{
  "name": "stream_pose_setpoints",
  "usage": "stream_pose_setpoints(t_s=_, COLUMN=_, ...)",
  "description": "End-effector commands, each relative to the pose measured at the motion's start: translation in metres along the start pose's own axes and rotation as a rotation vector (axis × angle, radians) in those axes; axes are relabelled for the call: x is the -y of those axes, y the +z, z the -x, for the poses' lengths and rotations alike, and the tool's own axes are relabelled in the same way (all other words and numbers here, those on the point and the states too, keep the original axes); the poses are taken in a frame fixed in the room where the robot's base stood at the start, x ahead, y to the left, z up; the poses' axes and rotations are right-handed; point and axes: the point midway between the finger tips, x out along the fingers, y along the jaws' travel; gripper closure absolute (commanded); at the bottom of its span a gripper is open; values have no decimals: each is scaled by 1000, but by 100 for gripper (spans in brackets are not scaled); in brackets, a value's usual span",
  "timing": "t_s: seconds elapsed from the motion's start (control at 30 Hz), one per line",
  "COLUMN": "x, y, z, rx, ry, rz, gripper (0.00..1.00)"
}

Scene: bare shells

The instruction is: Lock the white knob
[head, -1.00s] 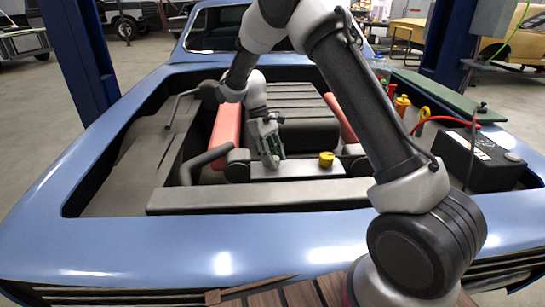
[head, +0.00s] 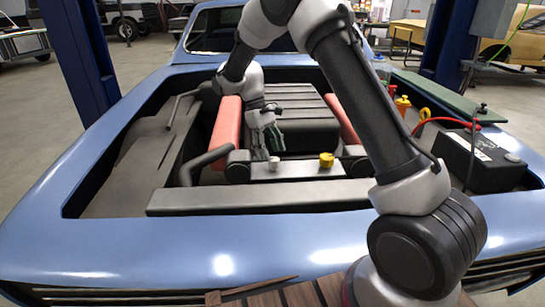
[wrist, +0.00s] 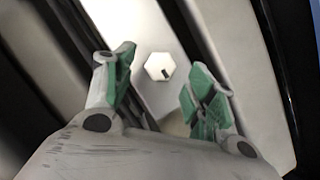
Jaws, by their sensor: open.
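The white knob (head: 273,163) stands on the left part of a grey bar across the engine bay. In the wrist view the white knob (wrist: 158,68) looks six-sided, with a small dark mark on its face. My gripper (head: 267,150) is just behind and above it in the head view. In the wrist view my gripper (wrist: 163,82) has its green-padded fingers spread, one on each side of the knob's image, with nothing held. The fingers look apart from the knob.
A yellow knob (head: 326,160) stands on the same bar to the right. Red covers (head: 228,125) flank the dark ribbed engine block (head: 300,115). A black battery (head: 480,160) with a red cable sits at the right. The blue car body (head: 220,235) surrounds the bay.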

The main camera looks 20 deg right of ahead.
Motion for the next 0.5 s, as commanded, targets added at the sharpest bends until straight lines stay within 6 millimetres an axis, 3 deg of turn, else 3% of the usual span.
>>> stream_pose_setpoints(t_s=0.3, x=0, y=-1, z=69, rx=-4, ry=0, rz=0, gripper=44)
stream_pose_setpoints(t_s=0.5, x=0, y=0, z=88, rx=-1, ry=0, rz=0, gripper=44)
